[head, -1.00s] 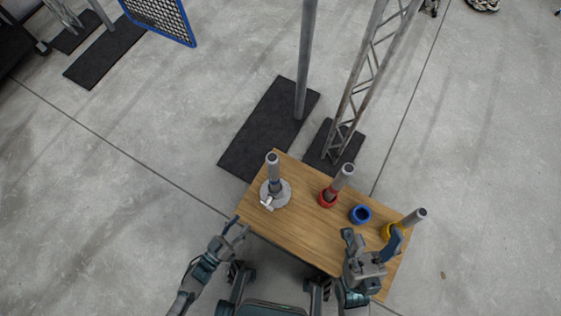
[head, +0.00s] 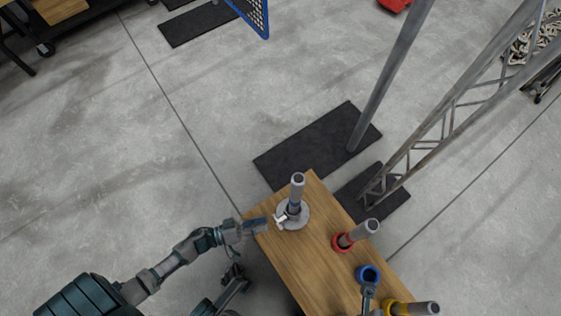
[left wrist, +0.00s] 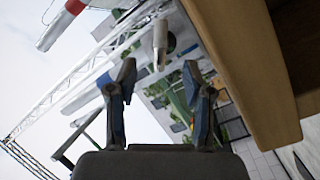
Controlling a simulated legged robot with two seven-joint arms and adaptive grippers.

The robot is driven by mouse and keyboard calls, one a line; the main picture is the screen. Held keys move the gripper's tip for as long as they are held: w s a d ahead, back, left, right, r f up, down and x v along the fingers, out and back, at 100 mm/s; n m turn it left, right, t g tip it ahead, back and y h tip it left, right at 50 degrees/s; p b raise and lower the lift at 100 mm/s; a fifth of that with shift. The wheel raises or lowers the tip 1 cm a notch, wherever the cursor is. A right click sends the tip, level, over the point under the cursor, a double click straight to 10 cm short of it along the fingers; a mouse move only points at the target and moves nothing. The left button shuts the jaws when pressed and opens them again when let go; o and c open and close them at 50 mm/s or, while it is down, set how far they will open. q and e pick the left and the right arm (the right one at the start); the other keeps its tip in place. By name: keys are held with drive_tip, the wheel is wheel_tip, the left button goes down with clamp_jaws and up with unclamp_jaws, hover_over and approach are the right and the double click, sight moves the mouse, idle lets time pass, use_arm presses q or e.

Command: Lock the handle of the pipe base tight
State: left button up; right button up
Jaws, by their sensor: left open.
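The grey round pipe base (head: 300,219) stands on the table near its far left corner, with an upright grey pipe (head: 297,190) in it. Its short pale handle (head: 281,221) sticks out to the left. My left gripper (head: 262,225) is at the table's left edge, just left of the handle and apart from it. In the left wrist view its two fingers (left wrist: 158,75) are open with nothing gripped. A pale grey rod (left wrist: 160,42), which looks like the handle, shows ahead between the fingertips. My right gripper (head: 369,292) shows only partly near the blue ring; its jaws are unclear.
The wooden table (head: 290,256) also bears a red ring (head: 341,243) with a tilted pipe, a blue ring (head: 368,273) and a yellow ring (head: 392,307) with a pipe. A pole (head: 390,75) and a lattice tower (head: 440,120) stand behind the table.

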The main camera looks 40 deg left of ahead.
sight(276, 219)
use_arm(q)
drive_tip(key=x, duration=0.1)
drive_tip(key=b+x, duration=0.1)
drive_tip(key=x, duration=0.2)
drive_tip(key=shift+w+f, duration=0.2)
drive_tip(key=shift+w, duration=0.35)
drive_tip(key=shift+w+d+r, duration=0.2)
drive_tip(key=shift+d, duration=0.25)
drive_tip(key=shift+a, duration=0.2)
clamp_jaws()
